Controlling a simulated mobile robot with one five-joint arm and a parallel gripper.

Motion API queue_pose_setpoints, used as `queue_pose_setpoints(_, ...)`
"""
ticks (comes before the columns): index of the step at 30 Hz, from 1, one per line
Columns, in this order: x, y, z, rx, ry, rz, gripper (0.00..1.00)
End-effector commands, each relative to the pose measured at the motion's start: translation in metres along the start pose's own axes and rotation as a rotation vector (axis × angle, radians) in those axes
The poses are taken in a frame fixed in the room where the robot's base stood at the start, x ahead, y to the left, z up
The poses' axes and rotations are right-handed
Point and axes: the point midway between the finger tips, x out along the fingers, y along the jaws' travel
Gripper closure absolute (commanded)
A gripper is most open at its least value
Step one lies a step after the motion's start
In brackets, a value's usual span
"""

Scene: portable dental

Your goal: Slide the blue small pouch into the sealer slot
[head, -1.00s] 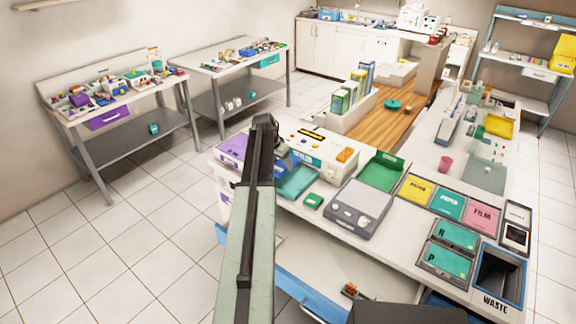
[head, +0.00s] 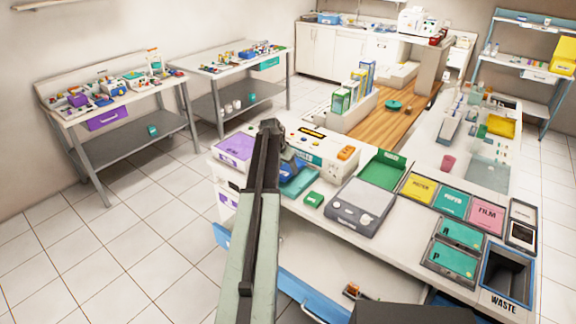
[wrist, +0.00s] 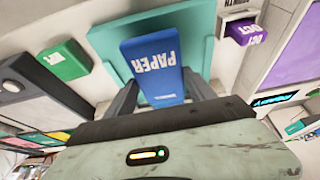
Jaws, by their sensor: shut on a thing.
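The blue small pouch (wrist: 152,62), lettered PAPER, stands out from between the two dark fingers of my gripper (wrist: 160,84) in the wrist view. A teal tray (wrist: 197,22) lies behind it. In the head view my gripper (head: 290,158) is at the front of a white machine (head: 318,153) with a dark display and an orange switch, likely the sealer. The pouch shows there as a blue patch (head: 293,183) over the teal tray (head: 311,180). The sealer slot is hidden by my arm, so I cannot tell whether the pouch touches it.
A small green block (head: 313,199) and a grey scale (head: 359,205) sit right of the tray. A green tray (head: 383,168) is behind the scale. A purple panel (head: 237,145) lies to the left. Labelled bins and a waste opening (head: 508,272) fill the right counter.

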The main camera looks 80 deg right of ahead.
Motion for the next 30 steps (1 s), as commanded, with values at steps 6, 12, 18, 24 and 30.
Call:
queue_pose_setpoints(6, 0.021, 0.000, 0.008, 0.001, 0.000, 0.000, 0.79)
queue_pose_setpoints(12, 0.027, 0.000, -0.001, 0.002, 0.000, 0.001, 0.79)
queue_pose_setpoints(18, 0.034, 0.000, -0.016, 0.001, 0.000, 0.000, 0.79)
queue_pose_setpoints(24, 0.039, 0.000, -0.029, 0.002, 0.000, 0.000, 0.79)
queue_pose_setpoints(30, 0.041, 0.001, -0.033, 0.002, 0.000, 0.001, 0.79)
